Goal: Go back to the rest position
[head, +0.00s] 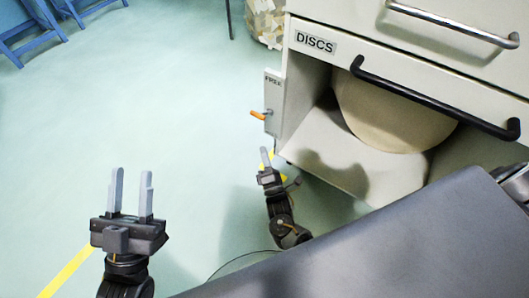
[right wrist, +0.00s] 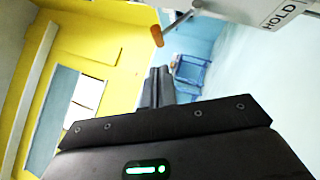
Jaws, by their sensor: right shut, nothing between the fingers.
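My left gripper (head: 131,190) stands at the lower left of the head view, over the floor. Its two grey fingers are apart with nothing between them. My right gripper (head: 266,158) is near the front left corner of the cabinet, below the orange-tipped lever (head: 258,115), and does not touch the lever. In the right wrist view its fingers (right wrist: 155,88) are together and empty. The orange lever tip (right wrist: 157,36) shows above and apart from them there. The tan kraft roll (head: 393,110) sits in the cabinet's open bay, partly hidden by the black handle.
The cabinet (head: 310,75) has a drawer labelled DISCS, a black bar handle (head: 430,97) and a small side plate. A dark grey surface (head: 400,245) fills the lower right. Blue chairs (head: 30,30) and a bin (head: 266,20) stand at the back. The floor at left is clear.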

